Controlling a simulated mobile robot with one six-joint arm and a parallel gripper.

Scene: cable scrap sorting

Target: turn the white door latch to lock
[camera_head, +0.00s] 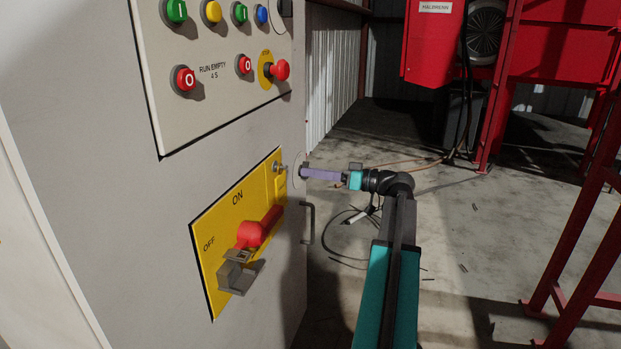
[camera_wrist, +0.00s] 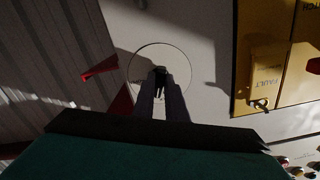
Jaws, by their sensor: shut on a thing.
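My gripper (camera_head: 304,173) reaches to the right edge of the grey cabinet (camera_head: 120,210), where a circle is marked on the panel. In the wrist view a pale round plate (camera_wrist: 146,54) lies in front of my gripper (camera_wrist: 160,74), with small lettering partly covered by the fingers. My fingertips are closed at the plate's middle on the white door latch, which is almost wholly hidden and in shadow. I cannot tell which way the latch is turned.
A yellow switch panel (camera_head: 205,245) with a red handle (camera_head: 250,233) and a grey bracket (camera_head: 238,277) is left of my gripper. A cabinet handle (camera_head: 308,223) sits below it. Red machinery (camera_head: 432,45) stands behind. Floor to the right is mostly open, with loose cables.

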